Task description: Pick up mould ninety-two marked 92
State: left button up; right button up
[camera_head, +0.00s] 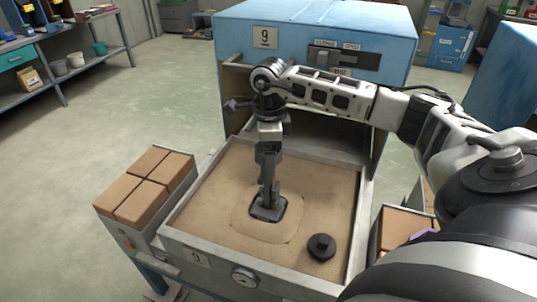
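No marking that reads 92 is legible in this view, so I cannot tell which thing is mould ninety-two. My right gripper (268,203) reaches down from the right-hand arm to a dark, square-edged piece (284,207) in the sandy surface of the tray. Its fingertips are at this piece. I cannot tell whether they grip it. A round black piece with a knob (321,247) sits apart on the sand, towards the front right. My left gripper is not in view.
The shallow sand tray (352,262) extends in front of a blue cabinet (226,42) marked 9. Several brown blocks (145,190) stand on a side shelf at left, and more brown blocks (402,226) at right. A purple thing (425,235) is partly hidden by my arm.

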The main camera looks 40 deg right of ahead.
jog(key=shift+f, duration=0.3)
jog(key=c, duration=1.7)
jog(key=shift+c, duration=0.2)
jog(key=shift+r, duration=0.2)
